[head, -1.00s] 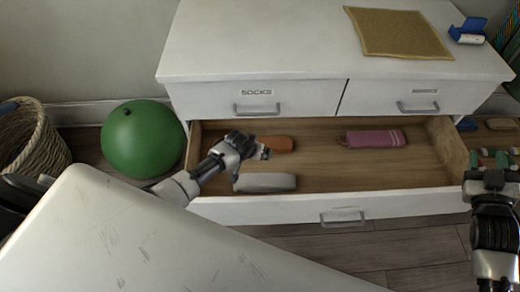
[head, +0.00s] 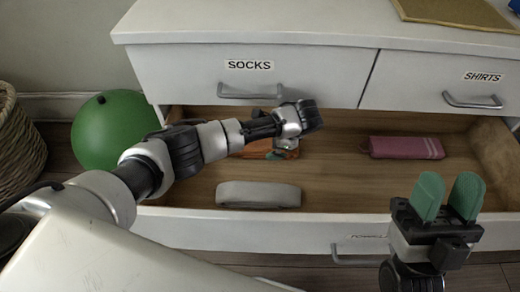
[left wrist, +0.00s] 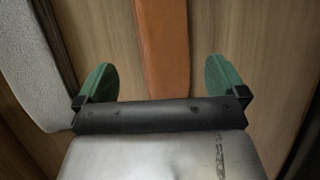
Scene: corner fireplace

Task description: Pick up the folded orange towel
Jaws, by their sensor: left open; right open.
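The folded orange towel (head: 258,149) lies in the open lower drawer (head: 330,185), at its left back part, partly hidden by my left arm in the head view. In the left wrist view the towel (left wrist: 163,50) runs from the top edge down between the fingers. My left gripper (head: 283,153) is over the drawer, pointing down at the towel. Its green fingers (left wrist: 160,82) are open, one on each side of the towel, with nothing held. My right gripper (head: 448,197) is open and empty, pointing up in front of the drawer's right part.
A grey folded towel (head: 258,194) lies in front of the orange one, and a pink towel (head: 406,147) lies to the right. The upper drawers, SOCKS (head: 215,75) and SHIRTS (head: 430,85), are shut above. A green ball (head: 112,130) and a basket (head: 18,140) stand at left.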

